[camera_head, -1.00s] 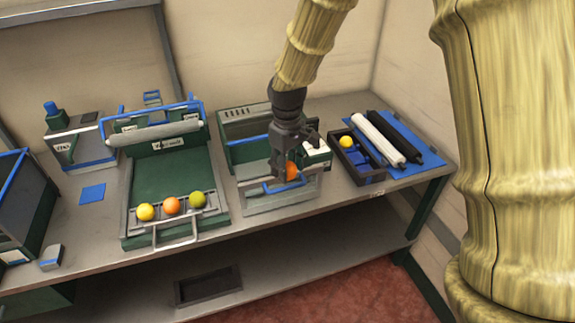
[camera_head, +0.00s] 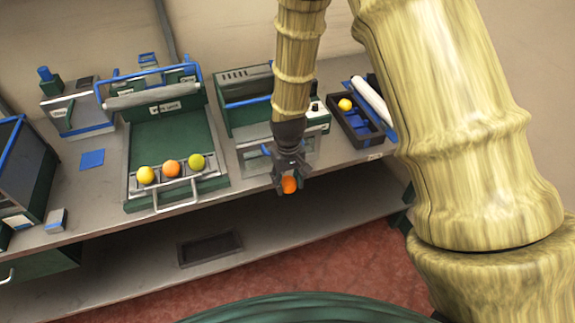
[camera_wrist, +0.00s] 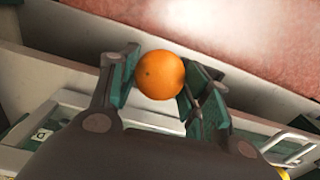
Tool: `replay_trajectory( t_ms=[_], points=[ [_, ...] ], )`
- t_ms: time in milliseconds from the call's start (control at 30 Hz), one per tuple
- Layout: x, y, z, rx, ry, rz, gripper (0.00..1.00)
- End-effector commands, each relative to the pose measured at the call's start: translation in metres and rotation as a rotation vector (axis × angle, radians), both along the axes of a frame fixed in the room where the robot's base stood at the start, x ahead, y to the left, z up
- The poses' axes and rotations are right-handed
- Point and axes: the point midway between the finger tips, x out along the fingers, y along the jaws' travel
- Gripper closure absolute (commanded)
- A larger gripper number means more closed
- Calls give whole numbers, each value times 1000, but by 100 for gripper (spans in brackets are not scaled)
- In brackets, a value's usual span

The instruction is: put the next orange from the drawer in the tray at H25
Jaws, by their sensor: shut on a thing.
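My gripper (camera_head: 289,187) is shut on an orange (camera_head: 289,185), held in front of the table's front edge. In the wrist view the orange (camera_wrist: 160,75) sits between the two fingers. The green box (camera_head: 238,90) with a grey front drawer (camera_head: 250,160) stands behind the gripper, partly hidden by my arm. A dark compartment tray (camera_head: 372,143) to its right holds one yellow ball (camera_head: 345,104); its other visible compartments look empty. Another dark tray (camera_head: 210,248) lies empty on the lower shelf. I cannot read H25 on either tray.
A green sloped unit (camera_head: 165,135) carries a yellow, an orange and a green ball in its front rack (camera_head: 205,180). A white roller (camera_head: 372,102) lies at right, partly behind my arm. A blue square (camera_head: 92,159) lies on the table (camera_head: 85,205). The lower shelf is mostly clear.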

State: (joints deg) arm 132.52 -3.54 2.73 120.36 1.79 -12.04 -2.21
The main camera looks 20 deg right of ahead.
Motion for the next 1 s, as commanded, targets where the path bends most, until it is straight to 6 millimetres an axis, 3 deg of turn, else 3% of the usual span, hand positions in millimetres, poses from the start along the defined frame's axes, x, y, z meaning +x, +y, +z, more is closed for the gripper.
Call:
replay_trajectory(
  t_ms=[267, 600, 1000],
  points=[
    [-13, 3, -33, -1, 2, -88, 77],
    [-12, 3, -31, 1, 0, -86, 77],
    [-12, 3, -61, 0, 0, -86, 77]
  ],
)
